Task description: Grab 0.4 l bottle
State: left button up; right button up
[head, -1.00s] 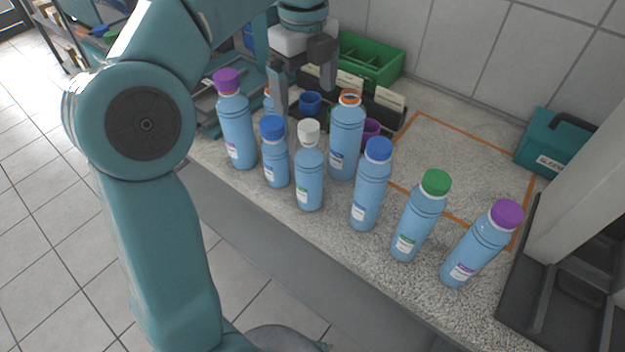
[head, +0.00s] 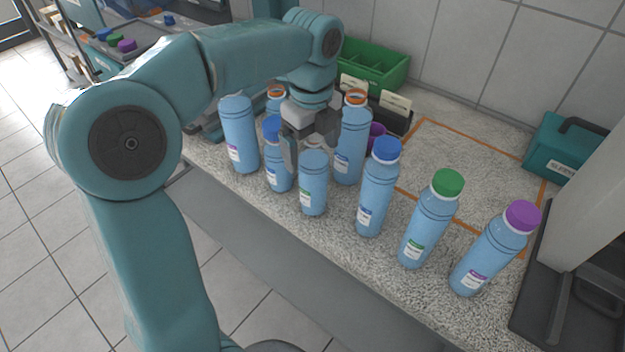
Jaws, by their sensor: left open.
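Several light-blue bottles stand on the speckled counter. A short bottle with a green-marked label (head: 313,190) stands below my left gripper (head: 311,150); its top is hidden by the gripper. My left gripper is open and points down at this bottle's top; I cannot tell whether it touches. A short blue-capped bottle (head: 278,172) stands just left of it. A taller bottle with an orange neck ring (head: 351,145) stands behind to the right. A tall purple-labelled bottle (head: 239,140) stands at the left, its top hidden by my arm. Volume markings are too small to read. My right gripper is not in view.
Blue-capped (head: 376,195), green-capped (head: 429,225) and purple-capped (head: 493,255) bottles stand to the right. Another orange-ringed bottle (head: 276,97) is partly hidden behind. A green crate (head: 385,68) and a teal case (head: 560,150) stand at the back. The orange-outlined area (head: 465,165) is clear.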

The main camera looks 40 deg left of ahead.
pick_arm(q)
jog(key=shift+c, duration=0.3)
jog(key=shift+w+d, duration=0.1)
jog(key=c, duration=1.5)
grip_shut()
jog(key=shift+r, duration=0.15)
